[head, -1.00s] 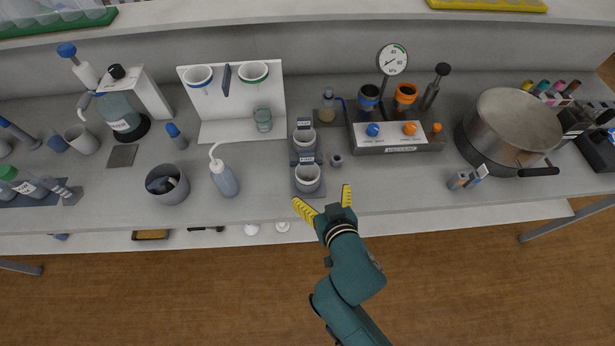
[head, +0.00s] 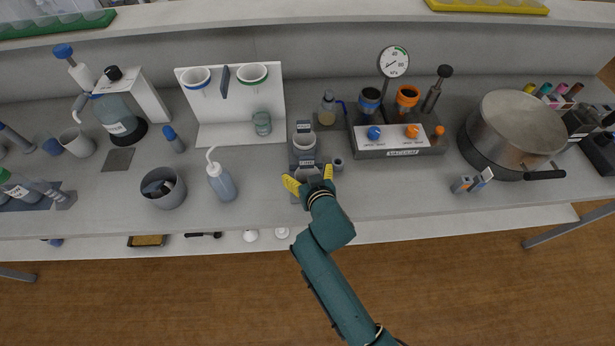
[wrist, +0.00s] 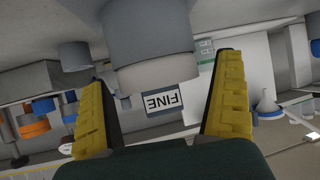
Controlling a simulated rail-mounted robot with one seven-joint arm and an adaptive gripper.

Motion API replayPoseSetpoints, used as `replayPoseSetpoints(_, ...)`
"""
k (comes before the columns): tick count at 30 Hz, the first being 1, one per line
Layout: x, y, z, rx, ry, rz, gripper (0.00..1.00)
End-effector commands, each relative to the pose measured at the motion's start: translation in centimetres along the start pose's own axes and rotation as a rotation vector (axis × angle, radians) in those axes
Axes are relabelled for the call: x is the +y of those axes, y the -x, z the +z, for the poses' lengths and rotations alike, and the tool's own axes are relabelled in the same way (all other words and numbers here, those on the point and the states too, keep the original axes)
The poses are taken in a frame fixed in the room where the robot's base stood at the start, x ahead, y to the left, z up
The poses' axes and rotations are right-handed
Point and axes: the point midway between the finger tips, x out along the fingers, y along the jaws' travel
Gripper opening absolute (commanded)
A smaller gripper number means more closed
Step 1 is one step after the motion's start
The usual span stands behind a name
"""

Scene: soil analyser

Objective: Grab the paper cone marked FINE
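The piece by the FINE label (wrist: 172,99) is a pale grey, round, cup-like form, which I take as the paper cone in its holder (wrist: 152,68). Where cone ends and holder begins is not clear. The label reads upside down in the wrist view. In the head view this is the nearer of two labelled holders (head: 307,172), partly hidden by my gripper. My gripper (head: 310,179) is open, its yellow fingers on either side of the cone. In the wrist view, gaps show between the fingers (wrist: 165,105) and the cone.
A second labelled holder with a white cup (head: 304,142) stands just behind. A small grey cup (head: 338,164) is close to the right finger. A wash bottle (head: 221,182) stands left, the vacuum unit (head: 402,142) right behind.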

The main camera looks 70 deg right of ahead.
Motion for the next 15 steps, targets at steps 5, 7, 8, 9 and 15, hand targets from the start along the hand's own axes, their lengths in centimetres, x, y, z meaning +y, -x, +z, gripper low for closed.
replayPoseSetpoints(5,-0.02,0.03,-0.02,0.0,0.0,0.0,0.62)
replayPoseSetpoints(7,-0.02,0.04,-0.02,0.0,0.0,0.0,0.48)
replayPoseSetpoints(8,-0.02,0.04,-0.02,0.0,0.0,0.0,0.44)
replayPoseSetpoints(9,-0.03,0.04,-0.02,0.0,0.0,0.0,0.44)
replayPoseSetpoints(15,-0.02,0.05,-0.02,0.0,0.0,0.0,0.43)
